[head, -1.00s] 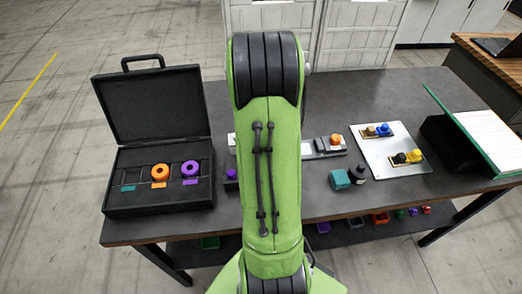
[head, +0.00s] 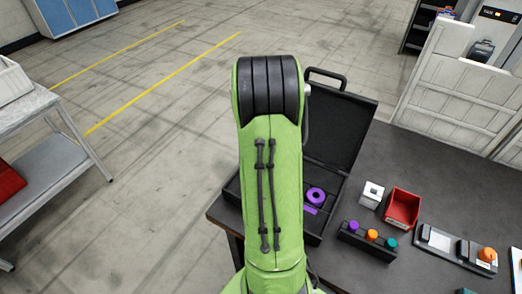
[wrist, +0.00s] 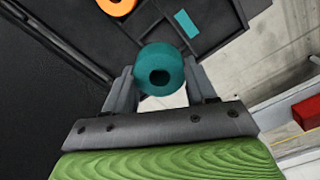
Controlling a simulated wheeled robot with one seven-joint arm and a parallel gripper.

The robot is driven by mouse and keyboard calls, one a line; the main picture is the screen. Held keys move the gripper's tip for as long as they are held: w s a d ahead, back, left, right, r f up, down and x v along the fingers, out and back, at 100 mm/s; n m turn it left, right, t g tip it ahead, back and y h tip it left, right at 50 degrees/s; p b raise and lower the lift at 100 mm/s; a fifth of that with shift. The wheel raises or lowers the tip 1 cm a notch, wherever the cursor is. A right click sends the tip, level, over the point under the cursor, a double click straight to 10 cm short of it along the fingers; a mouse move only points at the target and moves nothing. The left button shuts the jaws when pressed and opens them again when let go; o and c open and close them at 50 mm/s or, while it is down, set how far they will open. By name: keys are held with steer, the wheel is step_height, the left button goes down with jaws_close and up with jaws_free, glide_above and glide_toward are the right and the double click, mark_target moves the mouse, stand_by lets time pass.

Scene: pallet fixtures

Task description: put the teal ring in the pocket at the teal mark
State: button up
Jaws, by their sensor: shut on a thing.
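My gripper (wrist: 160,80) is shut on the teal ring (wrist: 146,60) in the wrist view, one finger on each side of it. The ring's dark hole faces the camera. The teal mark (wrist: 186,23) lies on the black case just beyond the ring. The ring is apart from the mark and hides part of the case floor, so I cannot make out the pocket clearly. An orange ring (wrist: 118,5) sits in the case at the top edge. In the head view my arm hides the gripper, the teal ring and much of the case (head: 340,125); a purple ring (head: 315,195) shows in it.
Right of the case stand a white block (head: 371,195), a red bin (head: 402,208) and a black holder (head: 350,240) with purple, orange and teal tops. A grey fixture (head: 455,247) lies farther right. The open lid rises at the case's back. Floor left of the table is clear.

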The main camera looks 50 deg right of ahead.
steer(key=shift+w+a, duration=0.1)
steer(key=shift+w, duration=0.35)
steer(key=shift+s+f+b, duration=0.15)
steer(key=shift+f+b, duration=0.35)
step_height(320, 180, down, 5)
steer(key=b, duration=0.4)
steer(key=shift+f+b, duration=0.5)
steer(key=shift+f, duration=0.3)
stand_by(0.4)
steer(key=o, duration=1.2)
steer(key=shift+o, duration=0.5)
steer(key=shift+o, duration=0.9)
step_height(320, 180, up, 9)
steer(key=p, duration=0.7)
steer(key=shift+r+p, duration=0.15)
steer(key=shift+p, duration=0.2)
